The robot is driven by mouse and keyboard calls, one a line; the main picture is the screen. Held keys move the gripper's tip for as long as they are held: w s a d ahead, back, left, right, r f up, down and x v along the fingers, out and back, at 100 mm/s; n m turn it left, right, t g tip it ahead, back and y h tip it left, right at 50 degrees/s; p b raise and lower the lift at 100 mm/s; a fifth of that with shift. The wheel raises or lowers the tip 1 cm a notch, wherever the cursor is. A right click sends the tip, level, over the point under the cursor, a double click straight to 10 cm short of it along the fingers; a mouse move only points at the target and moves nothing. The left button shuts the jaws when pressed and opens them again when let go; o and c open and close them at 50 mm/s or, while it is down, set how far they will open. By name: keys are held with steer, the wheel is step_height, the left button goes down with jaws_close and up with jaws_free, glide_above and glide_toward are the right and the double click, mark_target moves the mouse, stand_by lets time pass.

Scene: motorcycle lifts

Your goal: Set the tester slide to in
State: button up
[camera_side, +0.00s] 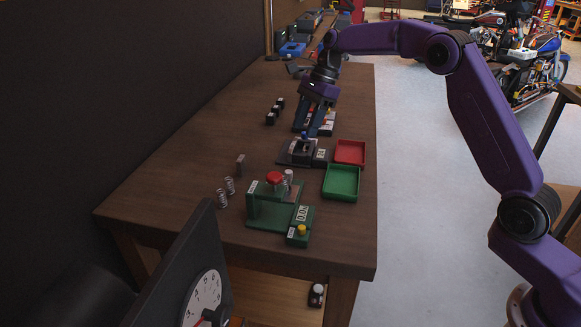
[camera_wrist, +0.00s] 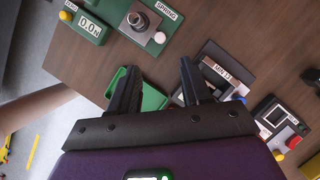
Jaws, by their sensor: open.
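A green tester (camera_side: 262,210) with a red knob, a display and a yellow button stands near the front of the table in the side view. A pale metal plate with an upright post, which looks like its slide (camera_wrist: 140,22), shows beside the "SPRING" label in the wrist view. The display (camera_wrist: 90,27) reads 0.0N. My gripper (camera_side: 308,136) is open, pointing down over a dark device (camera_side: 289,158) behind the tester. In the wrist view my gripper (camera_wrist: 156,68) shows no object held. I cannot tell whether its fingertips touch the device.
A red tray (camera_side: 350,146) and a green tray (camera_side: 357,183) lie right of the dark device. Springs (camera_side: 226,190) and a small block (camera_side: 240,165) stand left of the tester. Another device with red and yellow buttons (camera_wrist: 281,128) is at right in the wrist view.

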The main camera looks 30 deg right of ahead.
mark_target(289, 171)
steer(key=x, duration=1.2)
steer(key=shift+f, duration=0.4)
